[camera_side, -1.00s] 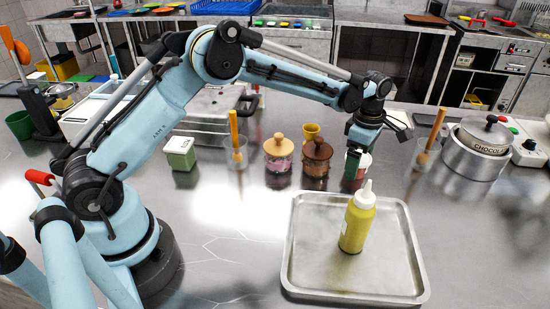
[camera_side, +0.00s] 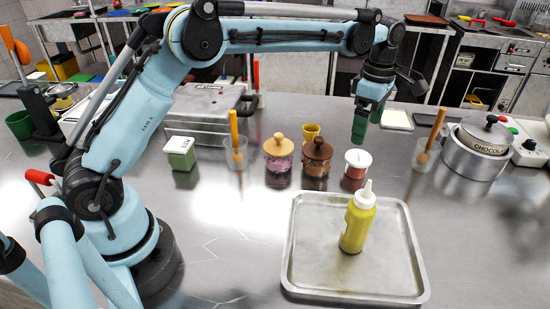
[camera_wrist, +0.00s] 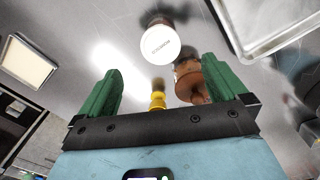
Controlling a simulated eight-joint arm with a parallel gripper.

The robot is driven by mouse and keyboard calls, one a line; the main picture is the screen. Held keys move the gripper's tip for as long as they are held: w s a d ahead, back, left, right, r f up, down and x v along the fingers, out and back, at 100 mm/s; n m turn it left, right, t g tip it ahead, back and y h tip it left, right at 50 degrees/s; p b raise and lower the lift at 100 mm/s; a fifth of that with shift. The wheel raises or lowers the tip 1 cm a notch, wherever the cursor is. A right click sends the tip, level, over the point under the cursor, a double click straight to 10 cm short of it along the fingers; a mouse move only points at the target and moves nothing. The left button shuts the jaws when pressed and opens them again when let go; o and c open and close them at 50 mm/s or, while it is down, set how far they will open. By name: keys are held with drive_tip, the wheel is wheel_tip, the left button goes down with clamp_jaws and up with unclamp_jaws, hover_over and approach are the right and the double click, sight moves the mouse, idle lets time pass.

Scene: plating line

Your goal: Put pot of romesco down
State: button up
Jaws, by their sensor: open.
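The pot of romesco (camera_side: 357,165), a small clear pot with red contents and a white lid, stands upright on the steel counter behind the tray.
A steel tray (camera_side: 300,265) with a yellow squeeze bottle (camera_side: 357,222) is in front of the pot. A brown-lidded jar (camera_side: 316,158) and a wooden-lidded jar (camera_side: 278,158) stand to its left. A glass with a wooden tool (camera_side: 428,155) and a chocolate pot (camera_side: 475,158) are to its right.

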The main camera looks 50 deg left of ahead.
drive_tip(key=s+a+r+m+t, duration=0.3)
drive_tip(key=s+a+r+m, duration=0.1)
drive_tip(key=s+r+m, duration=0.55)
drive_tip(key=s+a+f+m+t, duration=0.1)
drive_tip(key=s+f+m+t, duration=0.1)
drive_tip(key=s+f+m, duration=0.2)
drive_tip(key=s+a+f+m+t, duration=0.1)
drive_tip(key=s+f+m, duration=0.3)
drive_tip(key=s+m, duration=0.4)
drive_tip(key=shift+s+a+t, duration=0.4)
drive_tip(key=shift+s+t, duration=0.2)
drive_tip(key=shift+s, duration=0.45)
